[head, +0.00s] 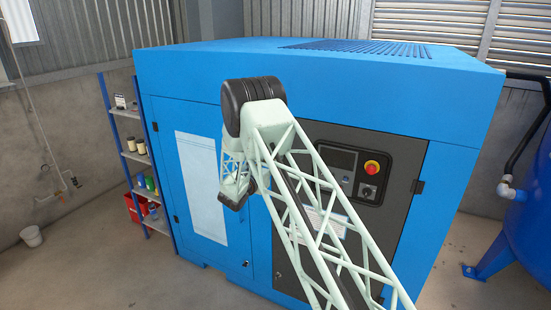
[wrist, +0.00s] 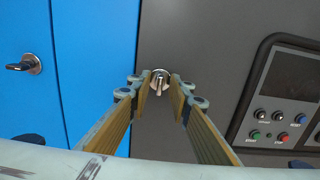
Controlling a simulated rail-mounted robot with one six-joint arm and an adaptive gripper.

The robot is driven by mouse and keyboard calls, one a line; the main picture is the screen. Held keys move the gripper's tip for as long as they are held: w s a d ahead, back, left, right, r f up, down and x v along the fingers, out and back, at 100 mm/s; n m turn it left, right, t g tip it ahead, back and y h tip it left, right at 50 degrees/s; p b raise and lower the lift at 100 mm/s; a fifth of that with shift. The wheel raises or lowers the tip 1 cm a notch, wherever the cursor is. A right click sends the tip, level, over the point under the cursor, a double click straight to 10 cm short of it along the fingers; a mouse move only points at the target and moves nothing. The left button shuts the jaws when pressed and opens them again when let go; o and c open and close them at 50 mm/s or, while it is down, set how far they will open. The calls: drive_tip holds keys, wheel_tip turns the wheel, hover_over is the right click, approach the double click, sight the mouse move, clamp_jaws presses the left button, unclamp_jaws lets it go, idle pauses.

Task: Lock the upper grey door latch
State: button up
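The upper grey door latch (wrist: 160,81) is a small metal piece with a round base on the grey door (wrist: 195,35), near the door's left edge. Its handle points down in the wrist view. My gripper (wrist: 162,90) is open, with one finger on each side of the latch and grey door showing in the gaps. I cannot tell how far the fingertips are from the door surface. In the head view the grey door (head: 390,165) is partly covered by my arm, which hides the upper latch and my gripper.
A blue door latch (wrist: 25,64) sits left of the grey door. A control panel (wrist: 285,100) with buttons is close on the right. The head view shows a red emergency stop (head: 372,167), a shelf (head: 135,155) at left and a blue tank (head: 530,215) at right.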

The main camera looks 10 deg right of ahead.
drive_tip(key=shift+w+d, duration=0.1)
drive_tip(key=shift+w, duration=0.05)
clamp_jaws()
